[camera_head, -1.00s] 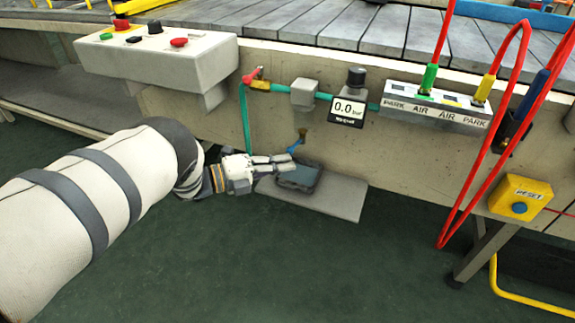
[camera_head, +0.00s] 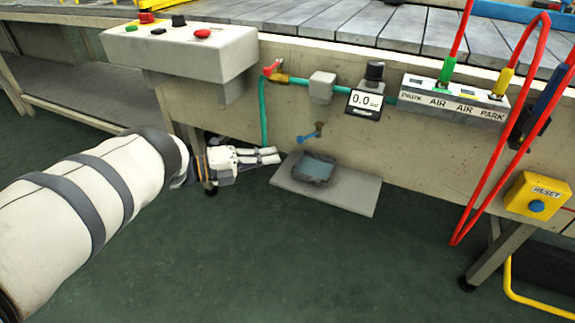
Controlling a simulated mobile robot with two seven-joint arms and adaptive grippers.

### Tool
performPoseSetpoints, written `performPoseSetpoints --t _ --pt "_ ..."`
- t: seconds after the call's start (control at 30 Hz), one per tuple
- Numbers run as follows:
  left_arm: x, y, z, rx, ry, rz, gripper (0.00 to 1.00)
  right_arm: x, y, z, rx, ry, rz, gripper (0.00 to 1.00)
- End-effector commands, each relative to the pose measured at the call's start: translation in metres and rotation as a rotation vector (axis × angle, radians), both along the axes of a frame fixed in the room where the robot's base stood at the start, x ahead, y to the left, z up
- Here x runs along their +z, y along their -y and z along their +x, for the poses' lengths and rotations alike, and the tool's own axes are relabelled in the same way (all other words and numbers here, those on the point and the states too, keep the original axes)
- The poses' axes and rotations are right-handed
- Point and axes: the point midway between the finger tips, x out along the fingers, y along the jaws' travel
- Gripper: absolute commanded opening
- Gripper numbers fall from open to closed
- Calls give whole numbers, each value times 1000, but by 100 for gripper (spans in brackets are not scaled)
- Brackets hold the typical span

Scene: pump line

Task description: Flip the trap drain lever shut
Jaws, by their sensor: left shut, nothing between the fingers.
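The trap drain lever (camera_head: 306,136) is a small blue handle on a brass fitting, low on the conveyor's side panel. It slants down to the left from its brass end. My left gripper (camera_head: 279,156) is shut and empty, its fingers pointing right. In the picture its fingertips are below and left of the lever, apart from it. A dark tray with bluish contents (camera_head: 314,169) sits under the lever on a grey shelf plate (camera_head: 351,194). My right gripper is not in view.
A red-handled valve (camera_head: 272,69) starts the green pipe above, leading to a gauge reading 0.0 (camera_head: 364,101). A grey control box (camera_head: 182,51) overhangs at the upper left. A PARK/AIR block (camera_head: 452,103) with red hoses and a yellow RESET box (camera_head: 537,195) are at the right.

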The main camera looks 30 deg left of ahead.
Motion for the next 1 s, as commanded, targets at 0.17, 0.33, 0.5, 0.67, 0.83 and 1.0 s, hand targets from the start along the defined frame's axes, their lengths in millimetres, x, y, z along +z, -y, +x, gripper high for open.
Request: performPoseSetpoints --t 0.17,0.33,0.5,0.67,0.83,1.0 --pt "0 -24 -3 0 -1 -1 0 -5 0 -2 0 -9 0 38" --pt "2 -29 -4 -1 0 -1 0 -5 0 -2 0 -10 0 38" --pt "2 -29 -4 -1 0 -1 0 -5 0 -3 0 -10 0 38" --pt "2 -29 -4 -1 0 -1 0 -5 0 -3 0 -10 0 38" --pt "-36 -39 -14 142 -150 -88 0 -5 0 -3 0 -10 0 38" --pt "-165 -57 -96 625 -662 -368 0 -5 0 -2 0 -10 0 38"
